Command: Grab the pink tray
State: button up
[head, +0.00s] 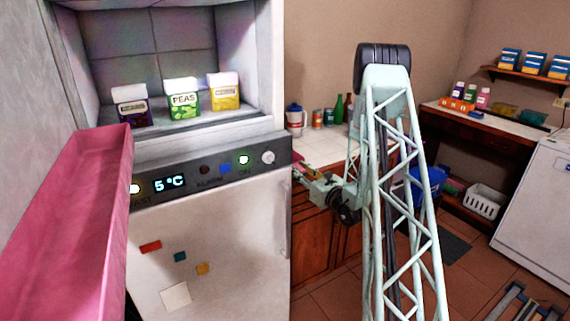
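The pink tray (72,225) fills the lower left of the head view. It is long, with raised walls, and runs out of the picture at the bottom; what supports it cannot be seen. My gripper (299,174) is near the middle of the view, at the right edge of the white fridge, well to the right of the tray and apart from it. It is small and partly lost against the cabinet, so whether its fingers are open or shut is unclear.
The white fridge (210,245) stands between tray and gripper. Its open upper compartment holds several boxes, including peas (183,102). A tiled counter (325,146) with bottles and cans lies behind my arm. A white appliance (545,205) stands at right. Tiled floor shows between.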

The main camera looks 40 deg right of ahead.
grip_shut()
jog(key=shift+r, duration=0.1)
jog(key=shift+s+r+p, duration=0.1)
jog(key=shift+r+p, duration=0.55)
jog(key=shift+r, duration=1.15)
jog(key=s+a+p, duration=0.1)
jog(key=s+a, duration=0.1)
jog(key=s, duration=0.5)
jog(key=s+a+r, duration=0.1)
jog(key=s, duration=0.7)
jog(key=shift+s+a+p, duration=0.2)
jog(key=shift+a+p, duration=0.15)
jog(key=shift+r, duration=0.1)
